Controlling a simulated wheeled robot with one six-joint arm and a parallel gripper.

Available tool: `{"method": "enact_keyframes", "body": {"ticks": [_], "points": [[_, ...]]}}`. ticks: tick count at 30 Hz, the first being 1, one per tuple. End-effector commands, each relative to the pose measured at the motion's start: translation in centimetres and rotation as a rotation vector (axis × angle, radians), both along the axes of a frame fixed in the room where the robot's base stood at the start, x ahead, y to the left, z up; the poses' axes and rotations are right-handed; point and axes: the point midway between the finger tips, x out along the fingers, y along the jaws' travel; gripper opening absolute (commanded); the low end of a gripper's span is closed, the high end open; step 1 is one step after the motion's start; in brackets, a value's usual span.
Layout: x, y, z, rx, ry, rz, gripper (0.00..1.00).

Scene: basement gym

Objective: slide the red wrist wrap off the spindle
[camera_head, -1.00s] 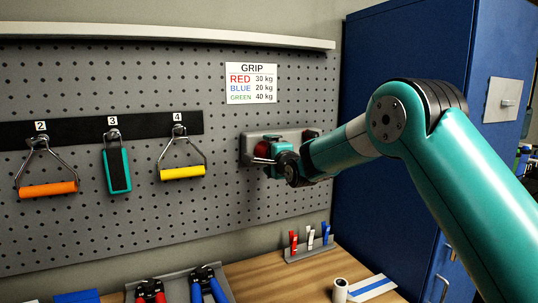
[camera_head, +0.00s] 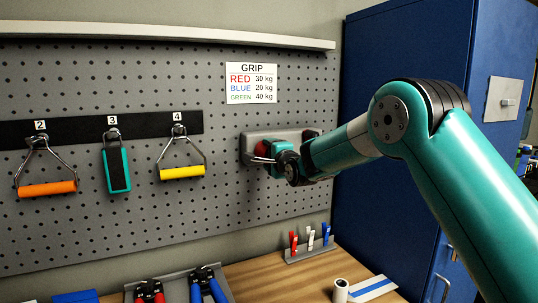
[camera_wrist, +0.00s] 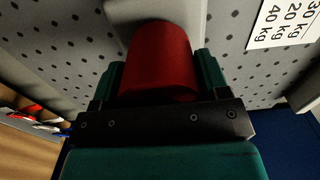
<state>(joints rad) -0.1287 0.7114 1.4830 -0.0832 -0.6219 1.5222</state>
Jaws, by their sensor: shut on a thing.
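The red wrist wrap (camera_wrist: 160,62) is a red roll between the two teal fingers of my gripper (camera_wrist: 158,75) in the wrist view. The fingers are shut on its sides. In the head view only a small red part of the wrap (camera_head: 262,148) shows beside my gripper (camera_head: 275,158). The metal spindle (camera_head: 262,160) sticks out in front of the grey wall plate (camera_head: 284,136). My gripper hides much of the wrap, so I cannot tell how far along the spindle it sits.
A grip sign (camera_head: 251,83) is above. Handles with an orange grip (camera_head: 47,188) and a yellow grip (camera_head: 182,172) hang left on the pegboard. A blue cabinet (camera_head: 400,90) stands right. The bench below holds a clip rack (camera_head: 310,252) and a white roll (camera_head: 340,290).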

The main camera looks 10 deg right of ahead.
Motion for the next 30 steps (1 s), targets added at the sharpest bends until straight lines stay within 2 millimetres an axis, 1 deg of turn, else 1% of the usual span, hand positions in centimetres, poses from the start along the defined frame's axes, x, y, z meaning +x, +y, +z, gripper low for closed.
{"method": "enact_keyframes", "body": {"ticks": [5,30], "points": [[-0.6,-0.1,-0.2,0.0,-0.001,0.0,0.36],[-5.9,-1.2,-0.1,0.0,-0.001,0.0,0.36]]}}
